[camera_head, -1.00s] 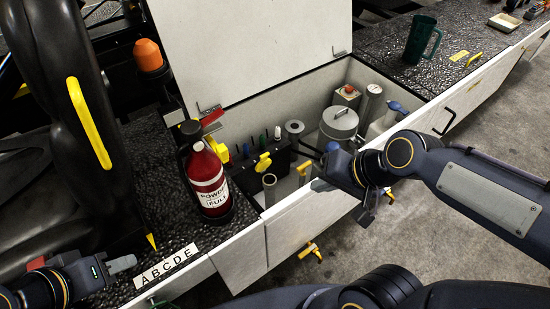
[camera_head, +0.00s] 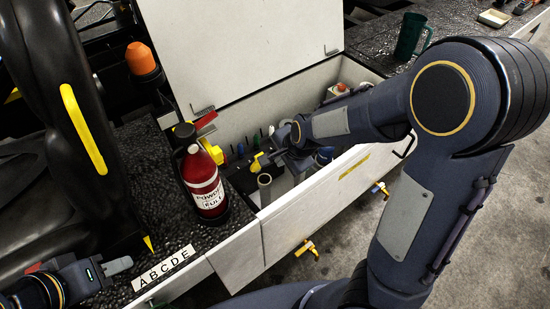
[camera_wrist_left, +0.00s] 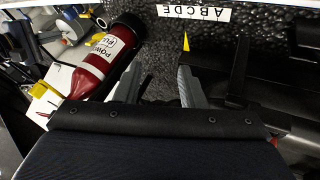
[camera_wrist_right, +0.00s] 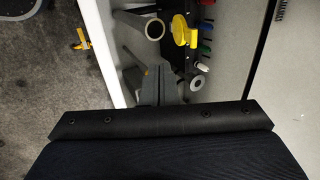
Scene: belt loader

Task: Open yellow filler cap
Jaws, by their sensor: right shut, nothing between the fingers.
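A yellow cap with a flat round face and a side lever (camera_wrist_right: 181,30) is in the right wrist view, beyond my right fingertips. In the head view the yellow cap (camera_head: 257,163) is inside the open bay, just left of my right gripper (camera_head: 281,159). In the right wrist view my right gripper (camera_wrist_right: 160,72) is shut and empty, pointing towards the cap with a gap between them. My left gripper (camera_head: 118,265) is away at the lower left by the letter strip. In the left wrist view the left gripper (camera_wrist_left: 157,82) is open and empty.
A red bottle (camera_head: 203,182) stands left of the bay. An open grey tube (camera_wrist_right: 154,29) rises beside the cap. The bay's white front wall (camera_head: 325,188) and raised lid (camera_head: 240,50) bound the space. A green mug (camera_head: 409,38) stands at upper right.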

